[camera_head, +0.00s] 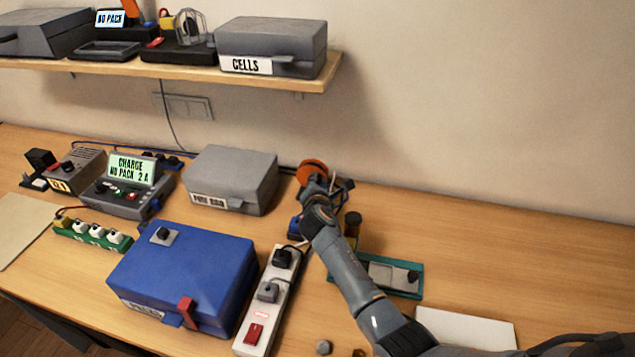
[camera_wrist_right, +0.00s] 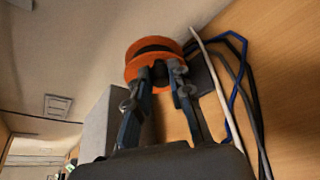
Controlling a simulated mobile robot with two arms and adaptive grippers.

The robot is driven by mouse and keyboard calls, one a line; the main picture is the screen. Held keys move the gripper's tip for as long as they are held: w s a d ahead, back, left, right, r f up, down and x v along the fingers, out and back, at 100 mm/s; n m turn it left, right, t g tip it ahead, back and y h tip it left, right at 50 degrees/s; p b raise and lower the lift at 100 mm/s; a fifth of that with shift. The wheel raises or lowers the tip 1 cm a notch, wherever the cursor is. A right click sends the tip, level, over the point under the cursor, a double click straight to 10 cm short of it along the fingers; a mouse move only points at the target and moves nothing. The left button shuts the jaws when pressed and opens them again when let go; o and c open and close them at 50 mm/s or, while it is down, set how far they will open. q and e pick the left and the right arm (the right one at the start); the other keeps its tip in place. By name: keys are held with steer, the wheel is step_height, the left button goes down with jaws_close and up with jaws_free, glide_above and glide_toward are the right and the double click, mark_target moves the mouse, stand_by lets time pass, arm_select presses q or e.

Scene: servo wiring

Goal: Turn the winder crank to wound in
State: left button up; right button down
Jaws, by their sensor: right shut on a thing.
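The orange winder reel (camera_head: 313,168) stands at the back of the bench, right of the grey case. It shows larger in the right wrist view (camera_wrist_right: 136,68), with a dark slot across it. My right gripper (camera_wrist_right: 160,75) is at the front of the reel, its fingertips closed around a small dark part that looks like the crank handle. The fingers hide most of that part, and the crank's angle cannot be made out. In the head view my right gripper (camera_head: 320,188) partly covers the winder. My left gripper is not in view.
White, blue and black cables (camera_wrist_right: 235,85) run right of the winder. A grey case (camera_head: 235,175) stands close on its left. A blue case (camera_head: 185,265), a power strip (camera_head: 262,318) and a green tray (camera_head: 400,290) lie nearer. The bench at far right is mostly clear.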

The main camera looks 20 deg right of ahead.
steer(key=shift+d+f, duration=0.1)
steer(key=c, duration=1.2)
jaws_free()
steer(key=v, duration=1.2)
steer(key=shift+w, duration=0.1)
